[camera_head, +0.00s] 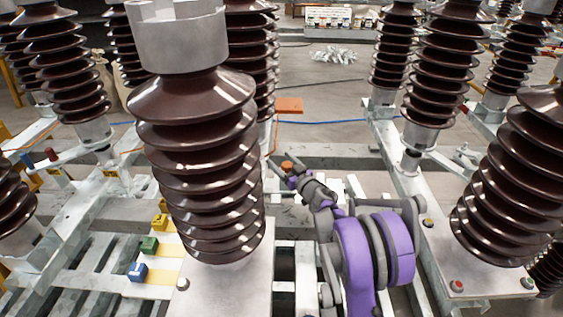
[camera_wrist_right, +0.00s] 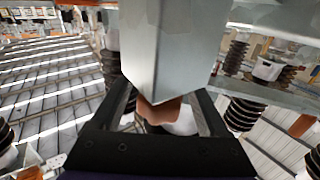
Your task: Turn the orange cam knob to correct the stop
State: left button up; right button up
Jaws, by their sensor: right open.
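The orange cam knob (camera_head: 287,166) is small in the head view, right at the tip of my purple and grey right arm. My right gripper (camera_head: 284,173) is open there, its fingers hard to make out at this size. In the right wrist view an orange-brown knob (camera_wrist_right: 158,112) lies between the two dark fingers of the gripper (camera_wrist_right: 165,100), with gaps on both sides. A large grey metal block (camera_wrist_right: 172,50) hides part of the knob. I cannot tell whether a finger touches it. The stop cannot be made out. My left gripper is not in view.
A large brown ribbed insulator (camera_head: 205,150) stands close in front, left of my right arm. More insulators (camera_head: 515,185) stand at right on metal beams. An orange plate (camera_head: 289,105) lies beyond the knob.

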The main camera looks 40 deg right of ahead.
aim_at(289, 170)
grip_shut()
jog(key=shift+d+r+m+g+h, duration=0.1)
jog(key=shift+d+m+g+h, duration=0.1)
jog(key=shift+m+h, duration=0.6)
jog(key=shift+d+r+m+g+h, duration=0.15)
jog(key=shift+m+h, duration=0.25)
jog(key=shift+h, duration=0.7)
jog(key=shift+s+d+f+m+g+h, duration=0.1)
jog(key=shift+f+m+g+h, duration=0.05)
jog(key=shift+m+g+h, duration=0.2)
jog(key=shift+f+h, duration=0.1)
jog(key=shift+h, duration=0.15)
grip_release()
jog(key=p+v, duration=0.1)
jog(key=v, duration=1)
jog(key=shift+d, duration=0.1)
